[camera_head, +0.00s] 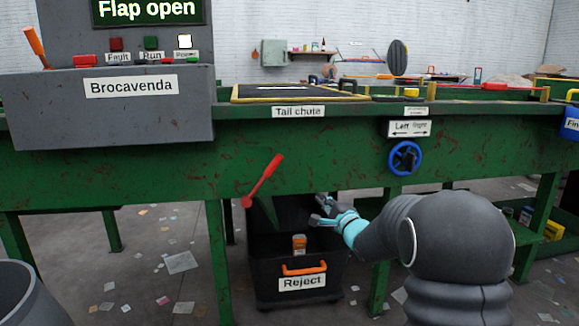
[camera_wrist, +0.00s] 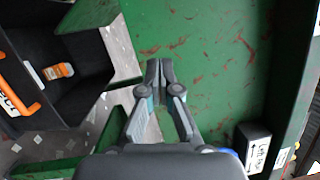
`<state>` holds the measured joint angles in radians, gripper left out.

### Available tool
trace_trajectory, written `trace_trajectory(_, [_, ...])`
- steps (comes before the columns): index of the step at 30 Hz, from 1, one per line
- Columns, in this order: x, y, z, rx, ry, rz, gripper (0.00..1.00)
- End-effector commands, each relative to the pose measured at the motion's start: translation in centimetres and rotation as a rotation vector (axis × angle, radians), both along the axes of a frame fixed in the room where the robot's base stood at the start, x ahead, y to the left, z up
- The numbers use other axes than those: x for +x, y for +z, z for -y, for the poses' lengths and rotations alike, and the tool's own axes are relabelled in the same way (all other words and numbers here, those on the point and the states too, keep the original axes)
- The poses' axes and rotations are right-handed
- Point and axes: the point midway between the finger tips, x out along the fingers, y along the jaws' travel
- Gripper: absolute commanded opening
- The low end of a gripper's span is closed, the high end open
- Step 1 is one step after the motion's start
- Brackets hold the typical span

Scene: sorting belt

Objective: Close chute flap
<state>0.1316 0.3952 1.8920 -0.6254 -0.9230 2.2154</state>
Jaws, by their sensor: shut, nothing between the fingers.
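The display (camera_head: 147,9) at the top left reads "Flap open". A red lever (camera_head: 264,180) on the green side of the belt frame slants up to the right.
A blue handwheel (camera_head: 405,158) is up to the right. A green leg (camera_head: 380,265) stands beside my arm. Paper scraps litter the floor.

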Motion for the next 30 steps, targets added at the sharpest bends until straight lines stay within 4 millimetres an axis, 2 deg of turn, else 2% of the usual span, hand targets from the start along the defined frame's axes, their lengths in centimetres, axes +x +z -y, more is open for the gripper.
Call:
trace_trajectory(3, [-0.6,2.1,-1.1,0.165,0.080,0.026,0.00])
trace_trajectory(6, [-1.1,3.1,-1.7,0.281,0.135,0.026,0.00])
trace_trajectory(12, [-1.5,3.9,-2.0,0.417,0.183,0.002,0.00])
trace_trajectory(25, [-1.5,3.9,-2.0,0.442,0.185,-0.011,0.00])
trace_trajectory(30, [-0.6,4.1,-2.5,0.442,0.186,-0.011,0.00])
